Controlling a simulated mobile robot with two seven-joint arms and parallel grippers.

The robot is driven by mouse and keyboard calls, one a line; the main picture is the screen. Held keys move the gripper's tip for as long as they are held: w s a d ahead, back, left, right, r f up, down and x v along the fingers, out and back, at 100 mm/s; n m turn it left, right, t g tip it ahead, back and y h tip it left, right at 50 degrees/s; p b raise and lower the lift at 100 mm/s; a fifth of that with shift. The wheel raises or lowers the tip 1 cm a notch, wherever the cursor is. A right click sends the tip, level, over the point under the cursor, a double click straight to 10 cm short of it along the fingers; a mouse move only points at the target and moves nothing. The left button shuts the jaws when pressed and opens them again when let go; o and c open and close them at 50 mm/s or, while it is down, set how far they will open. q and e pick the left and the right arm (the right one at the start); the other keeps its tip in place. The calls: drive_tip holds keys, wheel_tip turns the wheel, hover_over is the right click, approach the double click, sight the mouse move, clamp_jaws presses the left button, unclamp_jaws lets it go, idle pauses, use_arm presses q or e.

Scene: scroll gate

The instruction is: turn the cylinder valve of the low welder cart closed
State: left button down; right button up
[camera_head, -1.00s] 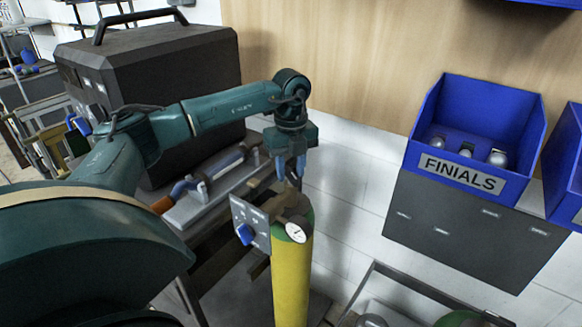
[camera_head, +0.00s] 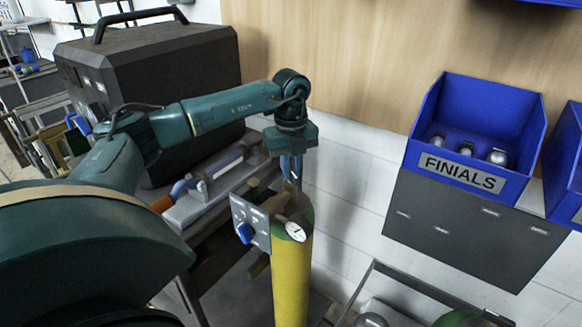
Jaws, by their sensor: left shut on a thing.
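The yellow gas cylinder (camera_head: 290,285) with a green shoulder stands upright at the lower middle. A round white gauge (camera_head: 295,231) and a grey panel (camera_head: 251,222) with a blue knob (camera_head: 244,233) sit at its top. My left gripper (camera_head: 291,178) points down just above the cylinder's top and is shut on the cylinder valve, which its fingers mostly hide. The black welder box (camera_head: 165,85) stands on the cart at the back left. My right gripper is not in view.
A blue bin labelled FINIALS (camera_head: 470,145) hangs on the wall at the right above a dark panel (camera_head: 470,230). A metal-framed rack (camera_head: 430,295) stands at the lower right.

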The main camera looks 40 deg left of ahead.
use_arm(q)
drive_tip(key=shift+m, duration=0.3)
drive_tip(key=m, duration=0.3)
drive_tip(key=shift+p, duration=0.35)
drive_tip(key=m, duration=0.7)
drive_tip(key=shift+m, duration=0.4)
drive_tip(key=m, duration=0.4)
drive_tip(key=shift+p, duration=0.3)
drive_tip(key=m, duration=0.7)
drive_tip(key=shift+m, duration=0.4)
drive_tip(key=m, duration=0.6)
drive_tip(key=shift+m, duration=0.3)
